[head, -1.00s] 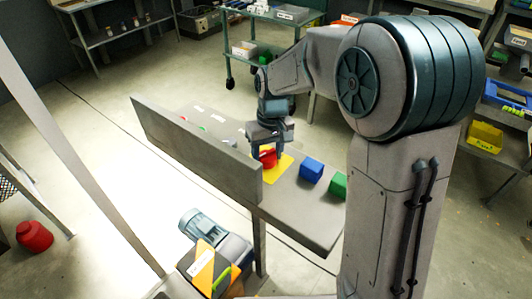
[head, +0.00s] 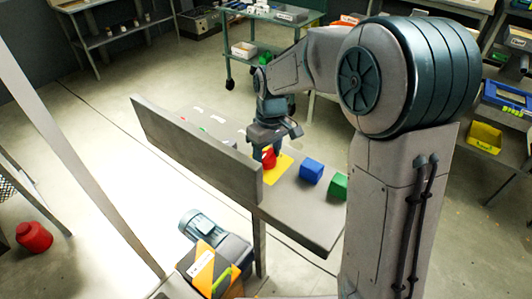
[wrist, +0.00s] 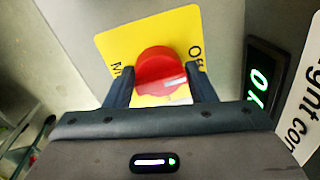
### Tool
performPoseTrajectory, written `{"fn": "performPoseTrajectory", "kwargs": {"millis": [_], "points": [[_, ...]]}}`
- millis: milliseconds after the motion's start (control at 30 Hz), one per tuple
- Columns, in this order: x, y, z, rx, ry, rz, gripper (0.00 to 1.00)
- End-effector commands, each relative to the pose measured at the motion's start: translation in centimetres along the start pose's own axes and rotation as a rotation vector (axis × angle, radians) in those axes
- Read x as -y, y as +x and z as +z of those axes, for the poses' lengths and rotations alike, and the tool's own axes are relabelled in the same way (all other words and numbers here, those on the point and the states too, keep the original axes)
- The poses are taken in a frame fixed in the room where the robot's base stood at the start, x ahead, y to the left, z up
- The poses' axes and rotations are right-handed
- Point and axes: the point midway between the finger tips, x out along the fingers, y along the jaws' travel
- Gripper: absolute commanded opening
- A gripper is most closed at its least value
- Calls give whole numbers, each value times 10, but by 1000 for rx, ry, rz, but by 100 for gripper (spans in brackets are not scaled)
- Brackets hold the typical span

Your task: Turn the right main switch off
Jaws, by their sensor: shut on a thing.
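The main switch is a red rotary knob (head: 269,159) on a yellow plate (head: 282,169), set on the grey console. In the wrist view the red knob (wrist: 160,66) sits between my two fingers, and the yellow plate (wrist: 185,22) shows partly hidden lettering beginning "M" and "O". My gripper (head: 266,152) is shut on the knob from above; it also shows in the wrist view (wrist: 160,86). The fingers hide the knob's lower sides, and its pointer direction is not clear.
A blue block (head: 311,170) and a green block (head: 337,186) stand on the console right of the plate. A raised grey panel (head: 195,150) runs along the console's near side. In the wrist view, a dark display (wrist: 262,88) reads "OK" in green beside a white label (wrist: 305,110).

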Motion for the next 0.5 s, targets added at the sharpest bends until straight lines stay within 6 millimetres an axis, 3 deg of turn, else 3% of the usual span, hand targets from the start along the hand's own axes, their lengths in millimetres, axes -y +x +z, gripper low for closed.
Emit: {"fn": "performPoseTrajectory", "kwargs": {"millis": [100, 133, 167, 500], "points": [[-3, -2, 0, -5, 3, 6, 28], [-3, -2, 0, -5, 3, 6, 59], [-3, -2, 0, -5, 3, 6, 67], [0, -3, -1, -2, -1, 3, 69]]}}
